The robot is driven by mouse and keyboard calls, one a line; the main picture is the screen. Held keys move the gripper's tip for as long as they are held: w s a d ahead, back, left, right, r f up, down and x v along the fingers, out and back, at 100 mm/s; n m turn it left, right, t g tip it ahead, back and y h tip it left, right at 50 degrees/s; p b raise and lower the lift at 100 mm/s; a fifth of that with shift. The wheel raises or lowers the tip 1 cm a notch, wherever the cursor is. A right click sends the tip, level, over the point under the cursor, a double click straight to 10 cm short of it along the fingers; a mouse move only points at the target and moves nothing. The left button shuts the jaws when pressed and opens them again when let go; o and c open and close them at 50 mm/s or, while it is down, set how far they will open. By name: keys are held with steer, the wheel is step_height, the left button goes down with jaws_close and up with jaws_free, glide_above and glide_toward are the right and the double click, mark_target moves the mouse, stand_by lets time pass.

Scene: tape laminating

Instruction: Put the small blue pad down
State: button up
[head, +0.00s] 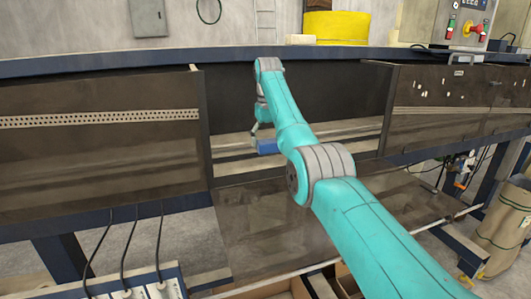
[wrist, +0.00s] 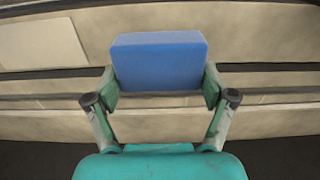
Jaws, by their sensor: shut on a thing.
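The small blue pad (wrist: 160,64) is a plain blue block. In the wrist view it sits between the two fingers of my gripper (wrist: 161,88), which is shut on it at both sides. In the head view the pad (head: 267,147) shows beyond my arm's elbow, in the opening between the dark panels. My gripper (head: 258,140) is partly hidden there by my arm. Pale strips lie behind and below the pad; whether it touches any surface I cannot tell.
A dark panel (head: 100,130) stands left of the opening and another (head: 455,110) stands right. A dark blue beam (head: 120,62) runs across the top. Cardboard boxes (head: 300,288) and cables are below. A yellow roll (head: 336,26) is at the back.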

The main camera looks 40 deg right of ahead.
mark_target(268, 151)
steer(key=shift+f, duration=1.95)
steer(key=shift+f, duration=0.15)
steer(key=o, duration=0.9)
step_height(268, 151, up, 12)
steer(key=shift+r, duration=0.15)
steer(key=shift+s, duration=0.2)
